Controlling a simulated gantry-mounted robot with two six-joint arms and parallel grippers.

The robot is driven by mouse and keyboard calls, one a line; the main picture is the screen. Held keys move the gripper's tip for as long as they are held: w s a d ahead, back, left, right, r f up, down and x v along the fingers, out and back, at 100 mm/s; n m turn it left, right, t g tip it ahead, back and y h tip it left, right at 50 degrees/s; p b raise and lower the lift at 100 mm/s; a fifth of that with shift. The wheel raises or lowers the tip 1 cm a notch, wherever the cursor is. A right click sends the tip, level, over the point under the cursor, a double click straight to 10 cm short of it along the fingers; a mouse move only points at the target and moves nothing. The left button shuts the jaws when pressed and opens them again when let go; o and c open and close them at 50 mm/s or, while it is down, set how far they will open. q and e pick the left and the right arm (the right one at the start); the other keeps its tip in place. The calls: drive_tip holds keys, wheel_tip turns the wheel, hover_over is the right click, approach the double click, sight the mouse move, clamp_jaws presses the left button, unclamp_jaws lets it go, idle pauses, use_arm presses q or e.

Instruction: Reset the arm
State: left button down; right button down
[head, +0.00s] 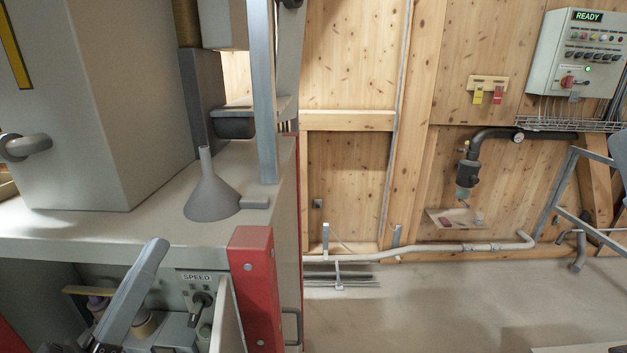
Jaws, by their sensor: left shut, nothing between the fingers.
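My left gripper (154,250) reaches up from the bottom left of the head view, its long grey fingers closed together and empty. The fingers pass in front of an open compartment in the machine's front, left of a SPEED control (199,300). I cannot tell whether they touch anything. The fingers hide part of the compartment behind them. My right gripper is not in view.
The large pale machine cabinet (150,222) fills the left side, with a grey funnel (212,199) on its ledge. A red post (254,290) stands right of the compartment. A control box (577,55) reading READY hangs on the wooden wall. The floor (430,305) at right is mostly clear.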

use_arm(q)
drive_tip(key=s+r+m+t+y+p, duration=0.15)
drive_tip(key=s+r, duration=0.25)
drive_tip(key=r, duration=0.4)
drive_tip(key=s+r+m+t+y+p, duration=0.1)
drive_tip(key=s+r+m+t+y, duration=0.2)
drive_tip(key=r, duration=0.5)
wheel_tip(320, 180, up, 33)
drive_tip(key=n+p, duration=0.1)
drive_tip(key=p, duration=3.2)
drive_tip(key=shift+a+r+h+p, duration=0.15)
drive_tip(key=shift+h+p, duration=0.2)
drive_tip(key=shift+g, duration=0.25)
